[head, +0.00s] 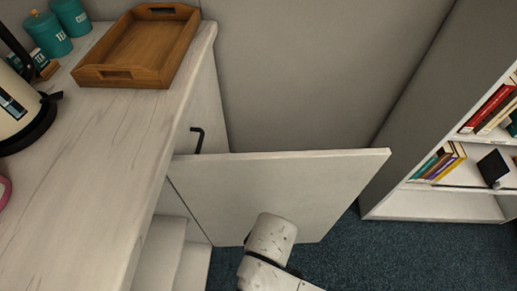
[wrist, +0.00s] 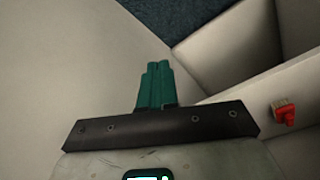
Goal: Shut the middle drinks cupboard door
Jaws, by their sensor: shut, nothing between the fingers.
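The cupboard door (head: 300,180) is a pale wood-grain panel. In the head view it stands wide open, sticking out to the right from the front of the counter unit. My arm shows in front of its lower part, and my gripper is not visible in that view. In the wrist view my gripper (wrist: 157,72) has its teal fingers shut together with nothing between them. A large pale panel lies to the left of and behind the fingers. I cannot tell whether they touch it. The door's handle is not visible.
A black handle (head: 197,139) is on the unit front beyond the door. The counter (head: 100,130) holds a wooden tray (head: 140,45), teal canisters (head: 47,35) and a kettle (head: 18,105). A bookshelf (head: 440,205) stands right. A red brush (wrist: 285,113) lies on a pale surface. Blue carpet (head: 350,255) is clear.

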